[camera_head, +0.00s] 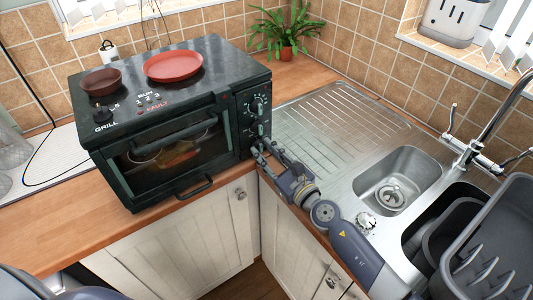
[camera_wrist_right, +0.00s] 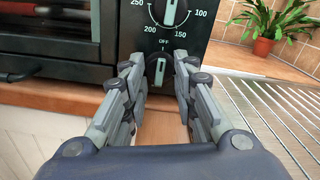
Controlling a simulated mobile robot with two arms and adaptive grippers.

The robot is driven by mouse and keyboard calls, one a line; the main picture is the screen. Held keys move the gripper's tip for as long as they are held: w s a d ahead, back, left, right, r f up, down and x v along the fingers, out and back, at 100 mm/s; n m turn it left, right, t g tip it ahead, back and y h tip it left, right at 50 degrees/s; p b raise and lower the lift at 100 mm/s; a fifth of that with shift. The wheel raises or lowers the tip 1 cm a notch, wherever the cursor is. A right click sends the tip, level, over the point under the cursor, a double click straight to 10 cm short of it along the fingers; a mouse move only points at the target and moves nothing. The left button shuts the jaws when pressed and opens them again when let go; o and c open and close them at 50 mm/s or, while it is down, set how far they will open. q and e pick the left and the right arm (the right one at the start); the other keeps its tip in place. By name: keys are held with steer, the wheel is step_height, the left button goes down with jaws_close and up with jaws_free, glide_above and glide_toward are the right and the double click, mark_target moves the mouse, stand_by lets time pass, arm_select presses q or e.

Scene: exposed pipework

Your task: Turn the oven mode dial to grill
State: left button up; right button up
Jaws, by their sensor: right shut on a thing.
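The black oven (camera_head: 150,125) stands on the wooden counter, with controls on the right of its front. The upper dial (camera_wrist_right: 170,10) carries numbers from 100 to 250, and its pale pointer is nearly upright. Below it is a smaller dial (camera_wrist_right: 159,66) under the word OFF, with a pale pointer close to upright. My right gripper (camera_head: 262,149) reaches the lower front of the control panel. In the right wrist view its fingers are shut around the lower dial, which shows between the tips. My left gripper is not in view.
A dark bowl (camera_head: 101,81) and a red plate (camera_head: 173,65) sit on the oven. A black knob (camera_head: 100,113) and the word GRILL are on its top. A steel drainer (camera_head: 335,125) lies to the right.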

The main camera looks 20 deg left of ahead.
steer(key=shift+m, duration=0.3)
steer(key=m+p, duration=0.1)
steer(key=m, duration=0.4)
steer(key=m+p, duration=0.1)
steer(key=m, duration=0.5)
steer(key=shift+s+f+p, duration=0.1)
steer(key=shift+p, duration=0.25)
steer(key=m+p, duration=0.1)
steer(key=m, duration=0.5)
steer(key=shift+m+p, duration=0.4)
steer(key=m+p, duration=0.1)
steer(key=m, duration=0.4)
steer(key=shift+m, duration=0.3)
steer(key=o, duration=1.1)
